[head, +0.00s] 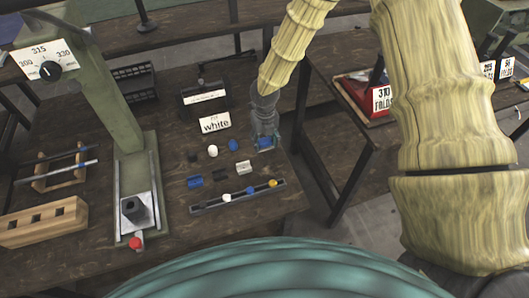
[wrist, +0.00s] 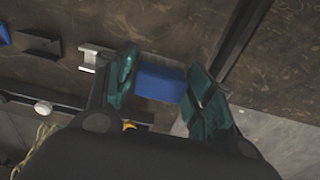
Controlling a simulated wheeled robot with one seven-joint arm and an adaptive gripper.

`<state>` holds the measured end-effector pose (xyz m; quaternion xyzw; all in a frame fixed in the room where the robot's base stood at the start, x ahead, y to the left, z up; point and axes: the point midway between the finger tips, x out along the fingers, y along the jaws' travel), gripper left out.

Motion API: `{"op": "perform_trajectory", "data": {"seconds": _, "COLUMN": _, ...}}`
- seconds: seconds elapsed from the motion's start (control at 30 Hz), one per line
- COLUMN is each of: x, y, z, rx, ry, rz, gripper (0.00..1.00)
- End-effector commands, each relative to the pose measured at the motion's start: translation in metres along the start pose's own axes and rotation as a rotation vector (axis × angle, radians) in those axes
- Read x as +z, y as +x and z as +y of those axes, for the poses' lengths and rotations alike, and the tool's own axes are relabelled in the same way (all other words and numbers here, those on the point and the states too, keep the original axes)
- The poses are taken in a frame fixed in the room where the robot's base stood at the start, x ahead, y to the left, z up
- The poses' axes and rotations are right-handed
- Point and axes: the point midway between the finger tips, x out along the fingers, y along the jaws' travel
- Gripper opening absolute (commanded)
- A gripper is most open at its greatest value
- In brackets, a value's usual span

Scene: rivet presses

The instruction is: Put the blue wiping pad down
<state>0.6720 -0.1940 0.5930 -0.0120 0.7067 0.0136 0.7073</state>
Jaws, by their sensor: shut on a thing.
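The blue wiping pad (wrist: 160,84) is a small blue block held between the two green-padded fingers of my gripper (wrist: 161,92) in the wrist view. In the head view my gripper (head: 265,138) points down over the right part of the dark wooden table (head: 270,205), with the blue pad (head: 265,143) at its fingertips. I cannot tell whether the pad touches the tabletop.
A rail (head: 238,197) with white, blue and yellow knobs lies in front. A grey metal piece (head: 243,167) and a blue piece (head: 194,181) lie left of my gripper. A "white" sign (head: 214,123) stands behind. The table's right edge is close.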

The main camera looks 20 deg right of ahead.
Motion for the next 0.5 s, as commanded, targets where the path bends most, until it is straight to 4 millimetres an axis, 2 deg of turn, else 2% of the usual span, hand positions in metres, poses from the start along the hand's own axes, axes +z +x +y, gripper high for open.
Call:
{"op": "perform_trajectory", "data": {"seconds": 0.03, "x": -0.001, "y": 0.01, "z": 0.0, "rx": -0.001, "ry": -0.001, "rz": 0.003, "gripper": 0.31}}
{"op": "perform_trajectory", "data": {"seconds": 0.27, "x": -0.001, "y": 0.027, "z": 0.0, "rx": -0.001, "ry": 0.001, "rz": 0.002, "gripper": 0.31}}
{"op": "perform_trajectory", "data": {"seconds": 0.5, "x": -0.001, "y": 0.055, "z": 0.0, "rx": -0.001, "ry": 0.001, "rz": 0.002, "gripper": 0.31}}
